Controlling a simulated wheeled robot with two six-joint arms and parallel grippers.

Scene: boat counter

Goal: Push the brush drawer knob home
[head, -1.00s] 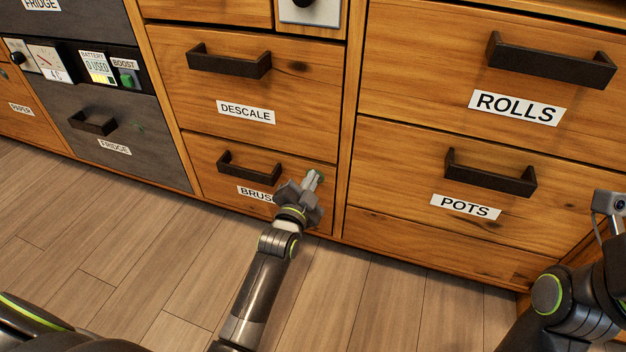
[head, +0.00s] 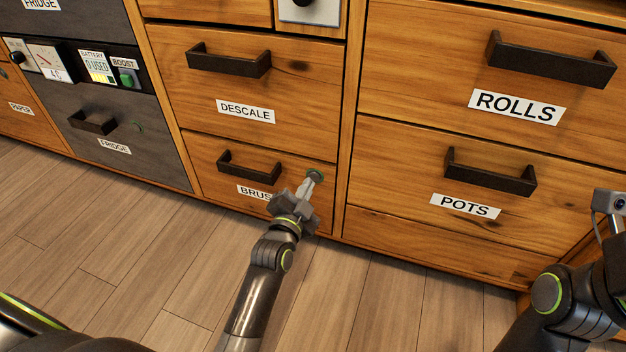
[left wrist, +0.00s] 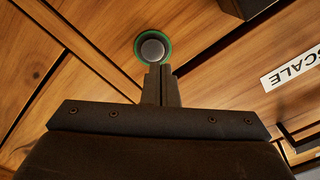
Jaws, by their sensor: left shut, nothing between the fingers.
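The brush drawer (head: 215,180) is the low wooden drawer left of centre in the head view, with a dark handle and a label partly hidden by my gripper. Its round grey knob (head: 315,175) with a green ring sits at the drawer's upper right. The knob (left wrist: 152,49) shows whole in the left wrist view, just beyond my fingertips. My left gripper (head: 308,187) is shut and empty, its tips pointing at the knob from below. I cannot tell whether they touch it, or how far the knob stands out. My right gripper's fingers are out of view.
The descale drawer (head: 180,95) is directly above, with a protruding handle (head: 229,61). The brush drawer handle (head: 249,168) juts out left of my gripper. The pots drawer (head: 400,170) is to the right. The wooden floor (head: 130,255) in front is clear.

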